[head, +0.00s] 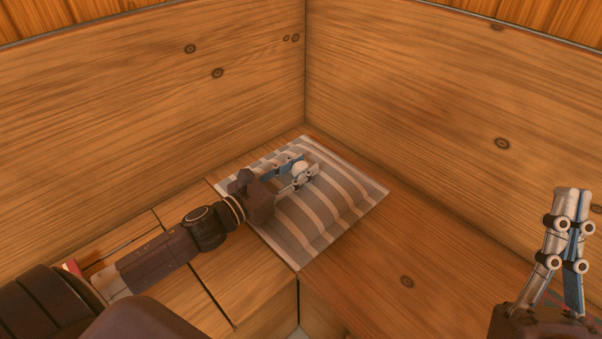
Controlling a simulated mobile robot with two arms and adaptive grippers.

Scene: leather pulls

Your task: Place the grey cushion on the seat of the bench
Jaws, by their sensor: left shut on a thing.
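The grey cushion (325,210), with grey and pale stripes, lies in the inner corner of the wooden bench (400,275). It seems to rest flat on the seat boards, close to both back walls. My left gripper (300,170) reaches over it from the left and is shut on it near its upper middle. A small pale bulge shows between the fingers. The arm hides part of the cushion's left side. My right gripper (573,198) points up at the right edge, away from the cushion. Its fingers overlap in this view, so its opening is unclear.
Tall wooden panels (150,90) meet behind the cushion and bound the corner. The bench's front edge drops off at the bottom middle. The seat right of the cushion is clear. A small red thing (72,268) shows at the lower left, partly hidden.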

